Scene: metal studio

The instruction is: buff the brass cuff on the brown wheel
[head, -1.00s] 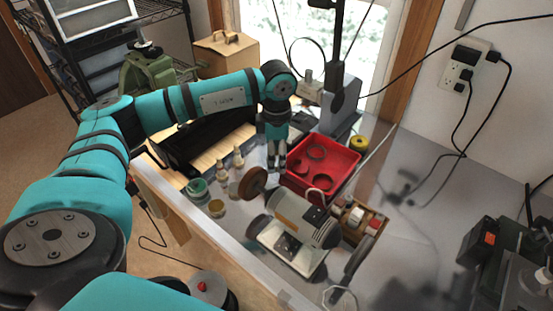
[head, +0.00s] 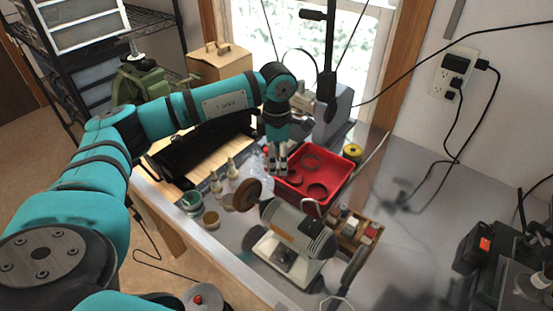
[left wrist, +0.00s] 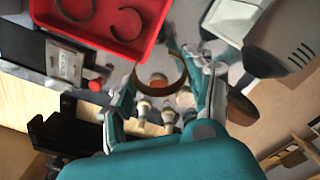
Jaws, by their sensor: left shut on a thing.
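My left gripper (head: 278,170) hangs beside the left edge of the red tray in the head view. In the left wrist view its fingers (left wrist: 165,88) are shut on the brass cuff (left wrist: 182,68), an open curved band held between the fingertips. I cannot make out the cuff in the head view. The brown wheel (head: 247,193) sits on the left end of the grey bench grinder (head: 300,230), nearer to me than the gripper. The wheel (left wrist: 241,109) also shows at the right in the left wrist view, apart from the cuff. My right gripper is out of view.
The red tray (head: 345,180) holds several dark bands. Bottles (head: 232,168) and two open jars (head: 211,220) stand left of the wheel. A wooden box of small blocks (head: 372,231) is right of the grinder.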

